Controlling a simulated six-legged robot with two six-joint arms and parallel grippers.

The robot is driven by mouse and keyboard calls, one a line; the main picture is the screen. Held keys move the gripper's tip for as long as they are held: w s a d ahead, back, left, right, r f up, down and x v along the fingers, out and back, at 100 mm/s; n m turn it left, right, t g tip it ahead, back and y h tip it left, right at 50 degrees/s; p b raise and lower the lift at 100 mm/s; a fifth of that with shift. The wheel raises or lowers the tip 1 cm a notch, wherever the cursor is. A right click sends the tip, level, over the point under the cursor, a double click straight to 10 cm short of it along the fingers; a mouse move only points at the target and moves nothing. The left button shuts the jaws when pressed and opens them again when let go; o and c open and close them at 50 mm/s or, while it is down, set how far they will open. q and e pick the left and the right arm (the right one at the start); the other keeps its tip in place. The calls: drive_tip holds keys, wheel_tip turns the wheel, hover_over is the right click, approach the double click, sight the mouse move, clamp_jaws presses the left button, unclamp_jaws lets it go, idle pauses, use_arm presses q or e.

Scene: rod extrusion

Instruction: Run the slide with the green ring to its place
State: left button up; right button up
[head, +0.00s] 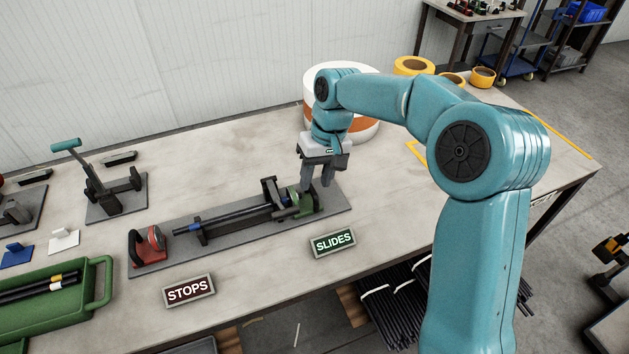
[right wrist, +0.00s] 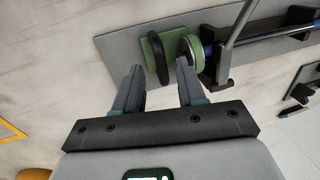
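The slide with the green ring (head: 293,196) stands at the right end of a long grey plate (head: 342,202). In the right wrist view it shows as a green block with a black upright loop (right wrist: 155,58) and a round green-rimmed disc (right wrist: 195,54). My right gripper (head: 318,184) points down over this slide. In the right wrist view its two fingers (right wrist: 160,70) are apart, with the loop just beyond and between the tips; I cannot tell whether they touch it. A dark rod (head: 235,219) lies in black supports to the left. My left gripper is not in view.
A red slide (head: 149,248) stands at the plate's left end. STOPS (head: 188,290) and SLIDES (head: 333,242) signs stand in front. A green tray of rods (head: 40,312) is at left, a lever clamp (head: 110,190) behind. A white-and-orange drum (head: 365,125) stands behind my right gripper.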

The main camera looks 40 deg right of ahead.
drive_tip(key=shift+w+a+f, duration=0.1)
drive_tip(key=shift+f, duration=0.35)
drive_tip(key=shift+w+a+f, duration=0.1)
drive_tip(key=shift+f, duration=0.35)
drive_tip(key=shift+s, duration=0.1)
clamp_jaws()
drive_tip(key=d, duration=0.2)
drive_tip(key=s+d, duration=0.1)
drive_tip(key=d, duration=0.2)
drive_tip(key=shift+d+p, duration=0.2)
drive_tip(key=shift+p, duration=0.2)
drive_tip(key=shift+a+r, duration=0.1)
drive_tip(key=shift+a, duration=0.05)
unclamp_jaws()
drive_tip(key=shift+s+d, duration=0.15)
drive_tip(key=shift+d, duration=0.1)
drive_tip(key=shift+a, duration=0.15)
